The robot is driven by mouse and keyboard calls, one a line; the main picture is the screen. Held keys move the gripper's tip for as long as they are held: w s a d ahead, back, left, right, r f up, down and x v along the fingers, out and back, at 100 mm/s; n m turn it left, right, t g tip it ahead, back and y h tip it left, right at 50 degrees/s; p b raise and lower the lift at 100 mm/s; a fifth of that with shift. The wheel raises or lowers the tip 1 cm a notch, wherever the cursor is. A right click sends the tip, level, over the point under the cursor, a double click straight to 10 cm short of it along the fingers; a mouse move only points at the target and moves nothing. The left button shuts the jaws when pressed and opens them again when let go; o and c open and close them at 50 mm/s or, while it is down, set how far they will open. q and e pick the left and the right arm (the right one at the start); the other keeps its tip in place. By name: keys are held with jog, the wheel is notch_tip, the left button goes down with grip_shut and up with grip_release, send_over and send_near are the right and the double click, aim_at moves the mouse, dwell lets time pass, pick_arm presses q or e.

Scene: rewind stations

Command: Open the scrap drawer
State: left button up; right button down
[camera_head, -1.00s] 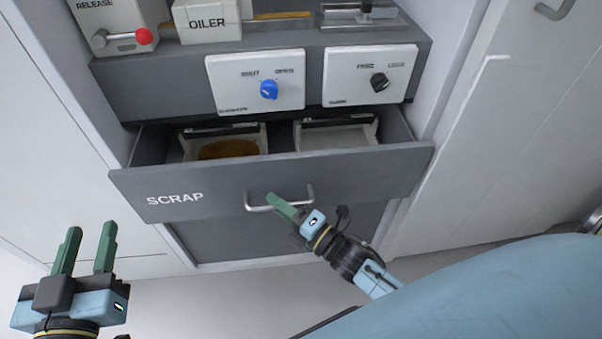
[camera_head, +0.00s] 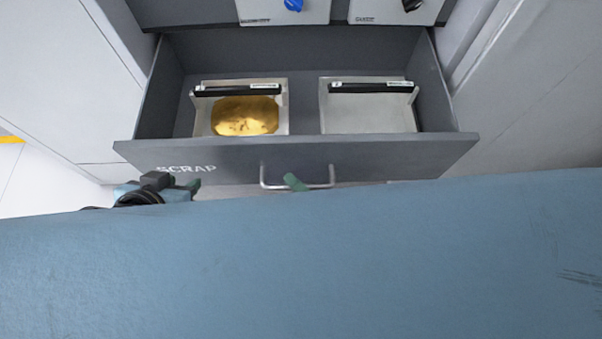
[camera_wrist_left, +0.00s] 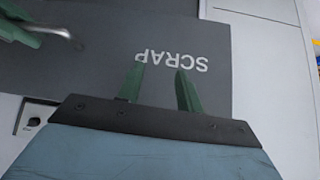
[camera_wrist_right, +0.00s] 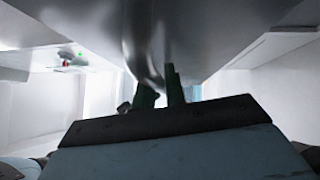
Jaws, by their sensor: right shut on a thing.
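The grey scrap drawer (camera_head: 380,155) stands well out from its cabinet in the head view. Inside are two pale trays; the left tray (camera_head: 284,125) holds a golden-brown piece (camera_head: 245,116), and the right tray (camera_head: 367,118) looks empty. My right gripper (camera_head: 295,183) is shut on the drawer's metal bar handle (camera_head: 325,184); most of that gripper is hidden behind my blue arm. The right wrist view shows its fingers (camera_wrist_right: 160,92) around the handle. My left gripper (camera_head: 192,187) is near the SCRAP lettering; the left wrist view shows its fingers (camera_wrist_left: 158,88) apart and empty.
Above the drawer are two white panels, one with a blue knob (camera_head: 293,5) and one with a black knob (camera_head: 411,5). White cabinet walls stand on both sides. My blue arm covers the lower part of the head view.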

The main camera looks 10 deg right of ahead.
jog(key=c, duration=1.5)
grip_release()
jog(key=shift+o, duration=0.2)
jog(key=shift+s, duration=0.1)
